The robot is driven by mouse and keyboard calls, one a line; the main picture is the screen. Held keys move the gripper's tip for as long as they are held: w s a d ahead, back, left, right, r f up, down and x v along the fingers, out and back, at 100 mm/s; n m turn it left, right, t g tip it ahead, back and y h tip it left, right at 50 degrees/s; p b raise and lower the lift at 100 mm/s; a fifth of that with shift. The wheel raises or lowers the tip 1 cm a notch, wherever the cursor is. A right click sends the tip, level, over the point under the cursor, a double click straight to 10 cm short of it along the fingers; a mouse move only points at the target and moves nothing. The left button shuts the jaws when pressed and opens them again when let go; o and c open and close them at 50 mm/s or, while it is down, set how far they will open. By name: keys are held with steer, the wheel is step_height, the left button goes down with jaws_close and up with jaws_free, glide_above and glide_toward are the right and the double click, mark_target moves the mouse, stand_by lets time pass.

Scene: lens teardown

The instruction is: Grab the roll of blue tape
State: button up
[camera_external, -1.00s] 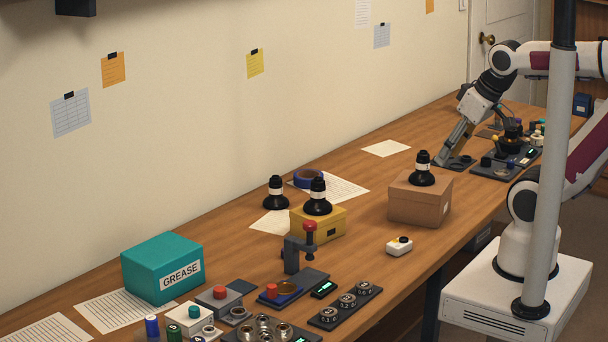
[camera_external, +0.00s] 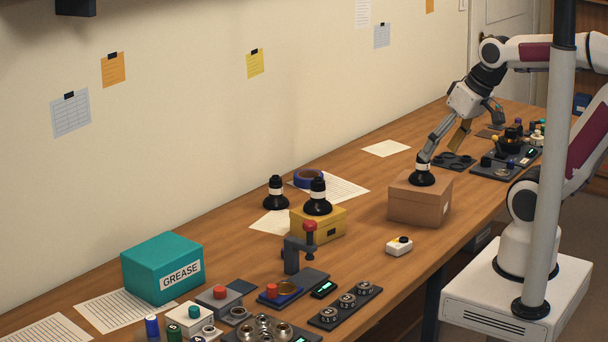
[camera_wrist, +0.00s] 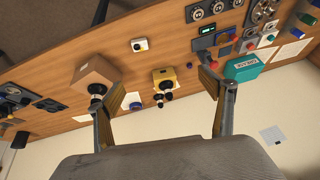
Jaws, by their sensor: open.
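The roll of blue tape (camera_external: 308,178) lies flat on a white sheet toward the wall side of the table, behind the yellow box. A small blue ring, likely the tape, shows in the wrist view (camera_wrist: 135,106), between my fingers in the picture but well beyond them. My gripper (camera_external: 441,148) is open and empty. It hangs above the table near the brown box, to the right of the tape and well apart from it. In the wrist view both fingers are spread (camera_wrist: 152,85).
A black lens piece (camera_external: 422,172) stands on the brown box (camera_external: 420,203), in line with one finger; contact cannot be told. Another (camera_external: 275,193) stands beside the tape, and one (camera_external: 317,198) tops the yellow box (camera_external: 318,224). The teal grease box (camera_external: 162,268) is farther left.

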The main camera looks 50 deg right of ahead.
steer(key=w+a+m+y, duration=0.35)
steer(key=w+m, duration=0.45)
steer(key=w, duration=0.9)
steer(key=w+d+f+m+t+y, duration=0.1)
steer(key=w+d+f+m, duration=0.2)
steer(key=w, duration=0.5)
steer(key=w+d+m+t+y, duration=0.1)
steer(key=w+d+m, duration=0.2)
steer(key=w+m, duration=0.35)
steer(key=w+d+f+m+t, duration=0.3)
steer(key=w+d+f+m, duration=0.5)
steer(key=w+d, duration=0.4)
steer(key=w+d+f+m+h, duration=0.1)
steer(key=d+f+m, duration=0.1)
steer(key=d+f, duration=0.2)
steer(key=w+d+f+m+t+h, duration=0.1)
steer(key=w+d+f+m, duration=0.1)
steer(key=d+f, duration=0.3)
steer(key=w+d+f+m+t+h, duration=0.1)
steer(key=d+f+m+h, duration=0.1)
steer(key=d+f, duration=0.3)
steer(key=shift+w+d+m, duration=0.1)
steer(key=shift+w+m, duration=0.2)
steer(key=shift+m, duration=0.25)
steer(key=shift+x, duration=1.3)
